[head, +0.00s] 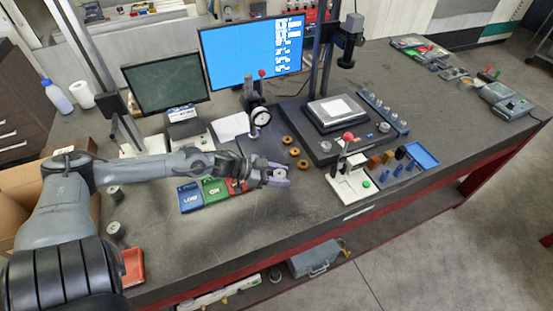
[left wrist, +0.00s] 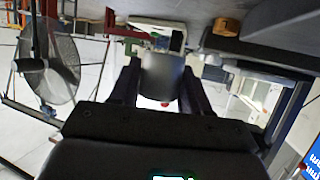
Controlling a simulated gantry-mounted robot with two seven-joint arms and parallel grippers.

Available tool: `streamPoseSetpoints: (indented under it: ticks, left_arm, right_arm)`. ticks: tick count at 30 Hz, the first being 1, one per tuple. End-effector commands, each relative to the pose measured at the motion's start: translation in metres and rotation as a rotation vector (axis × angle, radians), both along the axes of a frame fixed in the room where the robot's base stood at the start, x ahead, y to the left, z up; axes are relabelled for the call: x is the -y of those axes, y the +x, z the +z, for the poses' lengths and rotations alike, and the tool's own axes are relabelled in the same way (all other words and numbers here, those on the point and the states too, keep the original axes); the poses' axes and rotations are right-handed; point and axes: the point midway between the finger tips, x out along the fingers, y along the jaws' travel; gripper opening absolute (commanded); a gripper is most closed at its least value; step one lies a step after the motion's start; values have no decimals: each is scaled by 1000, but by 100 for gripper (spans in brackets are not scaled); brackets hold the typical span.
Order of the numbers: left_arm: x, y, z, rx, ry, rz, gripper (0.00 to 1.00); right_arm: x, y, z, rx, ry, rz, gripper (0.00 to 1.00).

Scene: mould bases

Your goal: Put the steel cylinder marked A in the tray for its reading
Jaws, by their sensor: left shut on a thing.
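My left gripper (head: 278,176) is shut on a steel cylinder (left wrist: 162,76), which sits between its two fingers in the left wrist view. No letter can be read on it. The gripper is just right of the red tray (head: 237,186), which my wrist partly hides. Beside it are the green tray marked OK (head: 214,191) and the blue tray marked LOW (head: 190,198). The dial gauge (head: 260,117) stands behind the gripper. Two other grey cylinders stand at the left, one farther back (head: 113,192) and one nearer (head: 115,230). My right gripper is not in view.
Several brass rings (head: 291,151) lie behind the gripper. A white fixture with a red knob (head: 351,180) stands to its right. A red dish (head: 132,267) lies at the front left edge. The bench front between them is clear.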

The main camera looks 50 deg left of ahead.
Motion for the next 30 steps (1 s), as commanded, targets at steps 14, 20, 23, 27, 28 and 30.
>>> streamPoseSetpoints:
  ticks: [14,20,23,27,28,30]
  left_arm:
    - [36,25,41,13,-1,21,0]
    - [85,45,80,16,-5,25,0]
    - [113,55,99,16,-8,36,0]
    - [155,65,122,15,-10,53,0]
    - [164,67,126,14,-10,58,0]
    - [182,69,136,14,-8,65,0]
  right_arm:
    - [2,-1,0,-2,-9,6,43]
    - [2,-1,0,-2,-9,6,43]
    - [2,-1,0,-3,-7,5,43]
    - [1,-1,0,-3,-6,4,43]
    - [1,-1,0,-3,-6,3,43]
    - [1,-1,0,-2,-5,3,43]
